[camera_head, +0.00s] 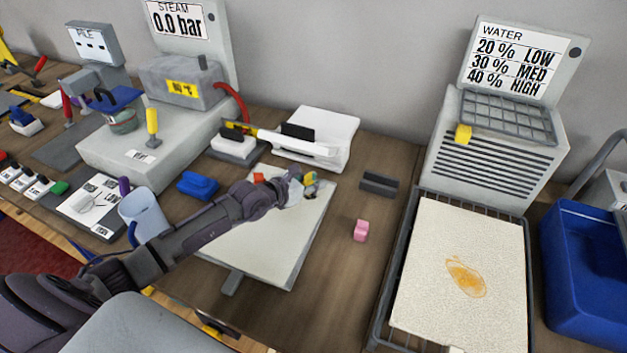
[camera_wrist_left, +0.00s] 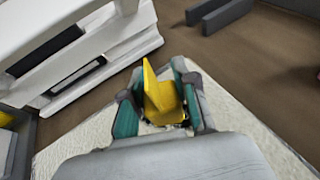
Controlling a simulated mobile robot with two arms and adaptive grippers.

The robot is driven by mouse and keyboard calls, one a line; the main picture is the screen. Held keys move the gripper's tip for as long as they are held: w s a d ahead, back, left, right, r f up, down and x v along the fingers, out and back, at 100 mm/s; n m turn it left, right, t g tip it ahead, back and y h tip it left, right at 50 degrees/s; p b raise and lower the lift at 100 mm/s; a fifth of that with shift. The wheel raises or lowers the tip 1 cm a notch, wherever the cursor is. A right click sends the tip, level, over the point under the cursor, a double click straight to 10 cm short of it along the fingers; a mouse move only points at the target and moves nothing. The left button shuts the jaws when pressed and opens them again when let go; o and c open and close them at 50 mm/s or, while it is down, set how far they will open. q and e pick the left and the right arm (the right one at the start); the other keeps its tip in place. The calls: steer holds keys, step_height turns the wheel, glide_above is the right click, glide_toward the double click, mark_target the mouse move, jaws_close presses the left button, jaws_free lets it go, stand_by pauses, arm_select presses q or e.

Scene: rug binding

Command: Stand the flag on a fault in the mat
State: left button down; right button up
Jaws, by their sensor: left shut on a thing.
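My left gripper (camera_head: 302,186) is shut on a small yellow flag (camera_head: 311,179), over the far end of a cream mat (camera_head: 270,245) on the bench. In the left wrist view the yellow flag (camera_wrist_left: 160,97) stands between the two teal finger pads of the gripper (camera_wrist_left: 160,112). Its foot is hidden, and I cannot tell whether it touches the mat. A small red-orange piece (camera_head: 258,178) is at the mat's far left edge. My arm covers part of the mat, and no fault shows on the visible part. My right gripper is not in view.
Another cream mat (camera_head: 430,245) with an orange stain (camera_head: 466,277) lies in a dark rack at right. A pink block (camera_head: 361,231) and a dark grey slotted block (camera_head: 379,185) stand between. A white device (camera_head: 330,130) is behind the gripper, a blue bin (camera_head: 580,275) far right.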

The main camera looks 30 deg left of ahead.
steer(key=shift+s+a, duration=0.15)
arm_select(q)
steer(key=shift+f, duration=0.2)
steer(key=c, duration=0.9)
jaws_free()
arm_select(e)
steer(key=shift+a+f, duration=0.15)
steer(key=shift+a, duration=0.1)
arm_select(q)
steer(key=shift+r, duration=0.15)
steer(key=shift+s, duration=0.15)
steer(key=v, duration=1.1)
steer(key=shift+s+a+r+b, duration=0.15)
steer(key=shift+s+r+b, duration=0.1)
steer(key=shift+s+b, duration=0.1)
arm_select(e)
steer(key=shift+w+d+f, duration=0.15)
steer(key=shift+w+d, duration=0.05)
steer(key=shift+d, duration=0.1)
